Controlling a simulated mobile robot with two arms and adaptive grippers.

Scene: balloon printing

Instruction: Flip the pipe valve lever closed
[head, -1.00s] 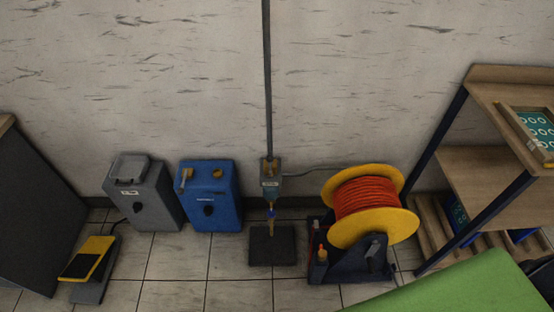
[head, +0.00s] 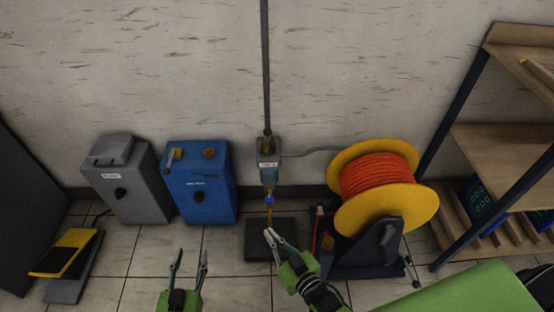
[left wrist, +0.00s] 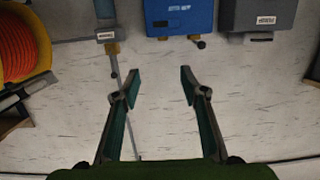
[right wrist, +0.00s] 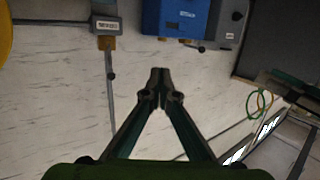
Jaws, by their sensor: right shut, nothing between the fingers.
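The pipe (head: 265,70) runs down the wall to a grey-blue labelled unit (head: 268,170) with a brass fitting at its top. A thin lever with a dark knob (right wrist: 111,75) appears to lie along the pipe just beyond the brass fitting (right wrist: 106,43); the knob also shows in the left wrist view (left wrist: 113,73). My right gripper (head: 269,235) is shut and empty, in front of the unit's lower end in the head view and apart from the lever. My left gripper (head: 189,262) is open and empty, in front of the blue box and apart from it.
A blue box (head: 202,190) and a grey box (head: 128,185) stand left of the unit. A yellow-flanged reel of orange hose (head: 375,180) stands right of it, near a wooden shelf (head: 490,145). A yellow pedal (head: 62,253) is at far left. A green surface (head: 465,292) is at lower right.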

